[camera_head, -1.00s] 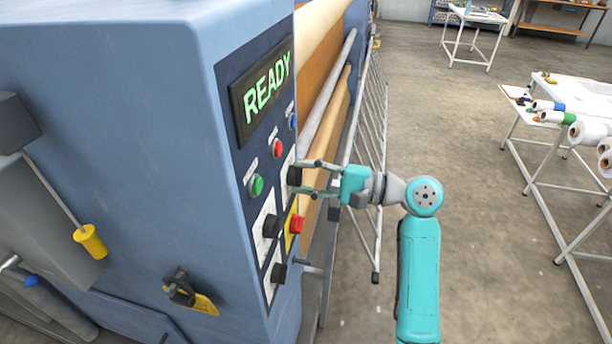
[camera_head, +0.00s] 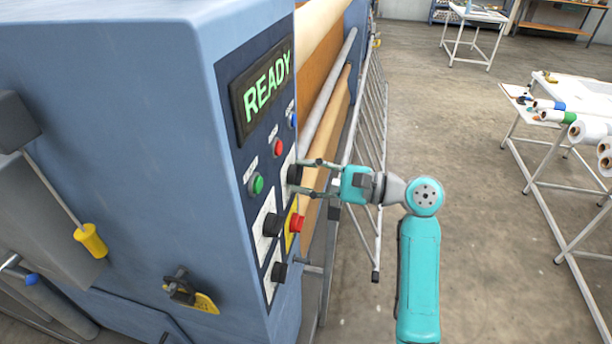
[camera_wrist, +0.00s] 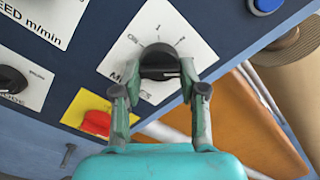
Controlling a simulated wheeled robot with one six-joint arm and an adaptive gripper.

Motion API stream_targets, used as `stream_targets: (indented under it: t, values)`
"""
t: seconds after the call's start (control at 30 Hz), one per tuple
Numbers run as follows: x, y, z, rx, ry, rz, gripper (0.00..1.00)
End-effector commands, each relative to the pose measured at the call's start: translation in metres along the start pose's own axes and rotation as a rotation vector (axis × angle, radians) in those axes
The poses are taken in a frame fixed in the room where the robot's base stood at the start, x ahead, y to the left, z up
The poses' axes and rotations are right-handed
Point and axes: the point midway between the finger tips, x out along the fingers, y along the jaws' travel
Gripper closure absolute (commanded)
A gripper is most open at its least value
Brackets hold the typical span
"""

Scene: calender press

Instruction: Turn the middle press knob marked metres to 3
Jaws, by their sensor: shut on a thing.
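A black knob (camera_head: 294,174) sits on a white plate on the blue press panel, below the red button. In the wrist view the same knob (camera_wrist: 158,58) has a white plate with tick marks; its lettering begins with M and is partly hidden by a finger. A 1 is legible above the knob; the other numerals are hard to read, and the pointer position cannot be told. My gripper (camera_head: 302,175) reaches in from the right and is shut on the knob, one finger on either side. The fingers also show in the wrist view (camera_wrist: 161,84).
Two more black knobs (camera_head: 271,225) (camera_head: 279,272) lie lower on the panel. A red button (camera_head: 296,223) on yellow is just below my gripper. A green button (camera_head: 256,184) lies left. The display (camera_head: 262,88) reads READY. A metal rack (camera_head: 372,150) stands behind.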

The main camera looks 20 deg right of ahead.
Motion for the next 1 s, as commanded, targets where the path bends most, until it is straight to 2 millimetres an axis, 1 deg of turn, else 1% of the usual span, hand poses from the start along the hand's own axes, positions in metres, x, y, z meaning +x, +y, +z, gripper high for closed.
stream_targets:
  t: [0.13, 0.17, 0.2, 0.27, 0.57, 0.67, 0.77, 1.0]
  values:
    - [0.000, 0.000, -0.001, 0.001, 0.003, -0.001, 0.93]
    - [0.000, 0.000, -0.001, 0.001, 0.003, 0.000, 0.56]
    - [0.000, 0.000, -0.001, 0.001, 0.003, 0.000, 0.46]
    - [0.000, 0.000, -0.001, 0.000, 0.002, 0.000, 0.33]
    - [-0.001, 0.000, -0.001, -0.001, 0.001, 0.000, 0.33]
    - [-0.006, 0.000, -0.001, -0.001, 0.002, -0.001, 0.33]
    - [-0.018, -0.001, -0.001, 0.000, 0.002, -0.003, 0.33]
    - [-0.065, -0.001, -0.002, 0.000, 0.005, -0.004, 0.33]
